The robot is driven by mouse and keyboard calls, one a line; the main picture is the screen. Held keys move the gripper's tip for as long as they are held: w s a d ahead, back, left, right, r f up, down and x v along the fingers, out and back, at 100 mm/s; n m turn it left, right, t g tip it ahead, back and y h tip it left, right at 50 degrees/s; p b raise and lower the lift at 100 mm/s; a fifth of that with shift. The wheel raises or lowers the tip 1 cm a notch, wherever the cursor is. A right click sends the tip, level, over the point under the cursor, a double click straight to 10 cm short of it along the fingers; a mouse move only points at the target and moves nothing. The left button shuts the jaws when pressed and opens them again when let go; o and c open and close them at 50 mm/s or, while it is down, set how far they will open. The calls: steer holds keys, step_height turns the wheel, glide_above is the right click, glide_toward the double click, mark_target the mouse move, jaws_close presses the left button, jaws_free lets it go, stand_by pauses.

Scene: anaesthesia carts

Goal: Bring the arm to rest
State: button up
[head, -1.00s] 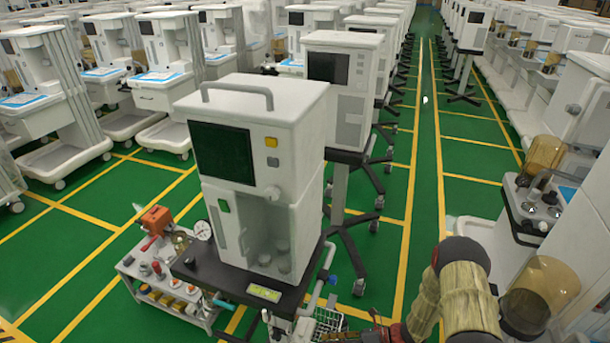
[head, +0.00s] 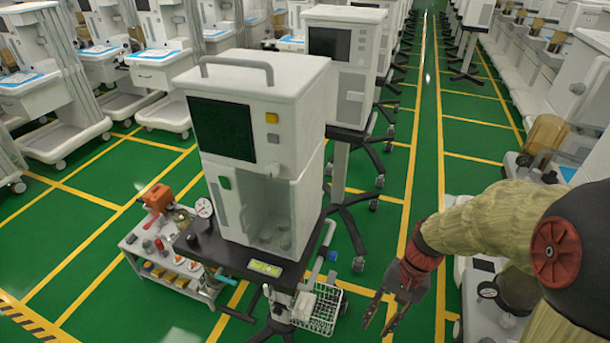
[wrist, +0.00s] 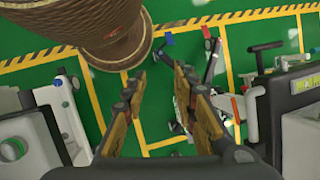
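My arm (head: 490,222) reaches in from the right side of the head view, clad in a tan sleeve with dark joints. My gripper (head: 378,318) hangs from its end over the aisle, right of the nearest anaesthesia cart (head: 262,80). Its two fingers point down and stand apart with nothing between them. In the wrist view the open fingers (wrist: 165,92) also show, with green floor and small blurred parts beyond them. The gripper touches nothing that I can see.
A wire basket (head: 318,308) hangs on the near cart, left of my gripper. A low tool trolley (head: 165,255) stands left of that cart. More carts line both sides. The green aisle (head: 425,130) with yellow lines is clear.

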steer(key=s+r+n+t+h, duration=0.1)
steer(key=s+r+n+t, duration=0.2)
steer(key=r, duration=0.8)
steer(key=s+d+r+n+t+h, duration=0.1)
steer(key=r+t, duration=0.4)
steer(key=r, duration=0.5)
steer(key=shift+s+r+n+h, duration=0.35)
steer(key=shift+s+n+h, duration=0.5)
steer(key=shift+s, duration=0.25)
